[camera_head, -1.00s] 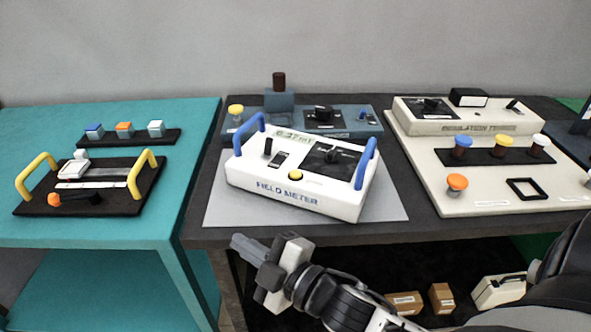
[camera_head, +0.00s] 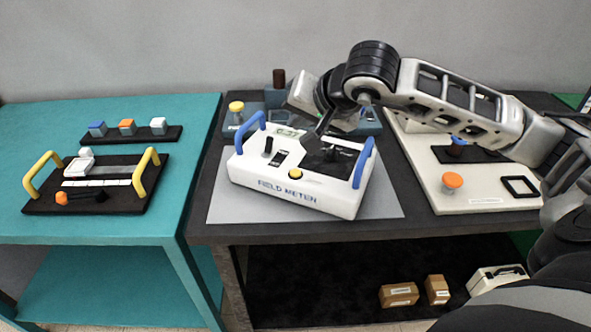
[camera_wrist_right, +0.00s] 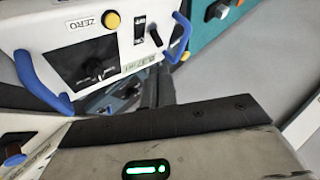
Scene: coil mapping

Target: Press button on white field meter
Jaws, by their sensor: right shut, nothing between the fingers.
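The white field meter (camera_head: 300,200) sits on a grey mat (camera_head: 225,210) on the dark table, with two blue handles and a dark dial panel. Its yellow button (camera_head: 295,174) is on the top near the front edge. In the right wrist view the yellow button (camera_wrist_right: 112,20) shows beside a "ZERO" label. My right gripper (camera_head: 310,146) is shut and empty, pointing down above the back part of the meter, behind the button and apart from it. It covers part of the display and panel. My left gripper is not in view.
A grey-blue device with a yellow knob (camera_head: 236,107) stands behind the meter. A cream tester board with an orange knob (camera_head: 452,180) is on the right, partly behind my arm. A black board with yellow handles (camera_head: 40,175) lies on the teal table.

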